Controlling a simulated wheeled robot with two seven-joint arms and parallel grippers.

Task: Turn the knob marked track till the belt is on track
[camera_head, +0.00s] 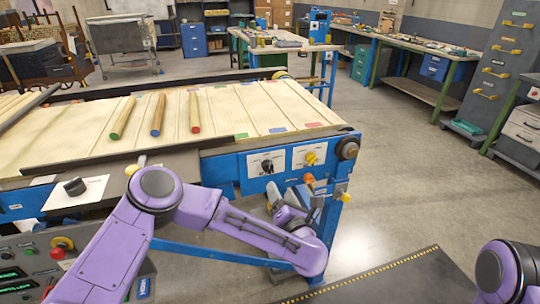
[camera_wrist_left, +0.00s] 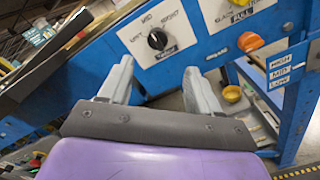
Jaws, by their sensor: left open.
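A black knob (camera_head: 267,166) sits on a white plate on the blue end panel of the belt frame. It also shows in the left wrist view (camera_wrist_left: 157,39), where its label is too blurred to read surely. A yellow knob (camera_head: 311,158) is on the plate to its right. Another black knob (camera_head: 75,187) is on a white plate at the left. My left gripper (camera_wrist_left: 160,88) is open and empty, its fingers below the middle black knob and apart from it. The belt (camera_head: 225,112) carries several wooden rods. Of my right arm only a purple joint shows; its gripper is out of view.
An orange button (camera_wrist_left: 250,41) sits right of the knob plate, with a small yellow part (camera_wrist_left: 232,94) below it. A control panel (camera_head: 35,265) with lit displays is at the lower left. Workbenches and grey drawers (camera_head: 505,60) stand behind; the floor between is clear.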

